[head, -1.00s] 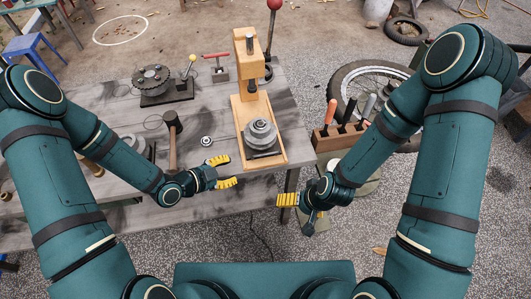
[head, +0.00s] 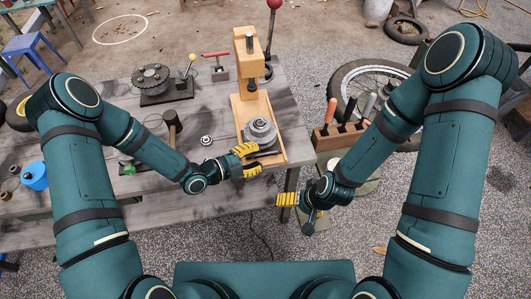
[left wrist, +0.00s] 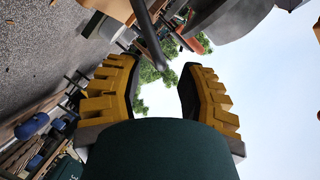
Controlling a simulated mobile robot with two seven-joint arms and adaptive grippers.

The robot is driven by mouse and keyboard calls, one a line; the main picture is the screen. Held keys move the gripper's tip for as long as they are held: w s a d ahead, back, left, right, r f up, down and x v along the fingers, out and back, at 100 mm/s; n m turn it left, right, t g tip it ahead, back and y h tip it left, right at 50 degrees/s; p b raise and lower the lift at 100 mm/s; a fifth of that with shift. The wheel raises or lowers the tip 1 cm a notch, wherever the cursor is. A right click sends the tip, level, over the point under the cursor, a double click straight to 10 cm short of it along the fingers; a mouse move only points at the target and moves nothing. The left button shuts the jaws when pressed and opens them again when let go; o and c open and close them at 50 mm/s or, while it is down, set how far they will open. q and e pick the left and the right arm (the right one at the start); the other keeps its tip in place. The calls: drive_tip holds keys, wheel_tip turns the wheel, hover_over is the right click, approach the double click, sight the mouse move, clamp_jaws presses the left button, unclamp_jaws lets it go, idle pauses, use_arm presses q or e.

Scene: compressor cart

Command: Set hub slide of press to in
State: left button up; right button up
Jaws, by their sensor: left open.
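The press (head: 248,85) stands on the table, a wooden base and upright with a dark ram above. The grey stepped metal hub (head: 261,133) sits on a dark slide plate (head: 268,152) at the front of the base. My left gripper (head: 250,159) is open at the front left edge of the plate, just in front of the hub; I cannot tell whether it touches. In the left wrist view the spread yellow fingers (left wrist: 160,95) have nothing between them, and a grey round part (left wrist: 222,15) shows above. My right gripper (head: 287,199) is off the table's front right corner, its opening unclear.
A wooden tool rack (head: 340,138) stands to the right, near a wheel (head: 365,85).

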sight(265, 153)
use_arm(q)
drive_tip(key=shift+x, duration=1.9)
clamp_jaws()
